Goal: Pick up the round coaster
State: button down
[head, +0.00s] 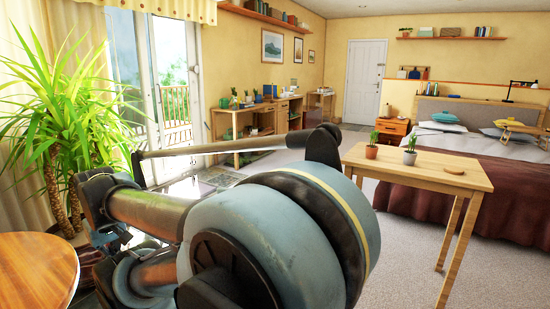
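The round coaster (454,170) is a small flat brown disc. It lies on the light wooden table (425,179) at right, near the table's right end. Nothing covers it. My arm fills the lower middle of the head view, to the left of the table and nearer to the camera. I cannot make out my gripper's fingers in this view. Nothing of mine visibly touches the coaster.
Two small potted plants, one at left (371,151) and one nearer the coaster (410,157), stand on the same table. A bed (480,150) is behind it. A large leafy plant (60,120) and a round wooden table (35,270) are at left. Carpet is clear at lower right.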

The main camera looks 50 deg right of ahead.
aim_at(453, 170)
jog(key=z, duration=3.3)
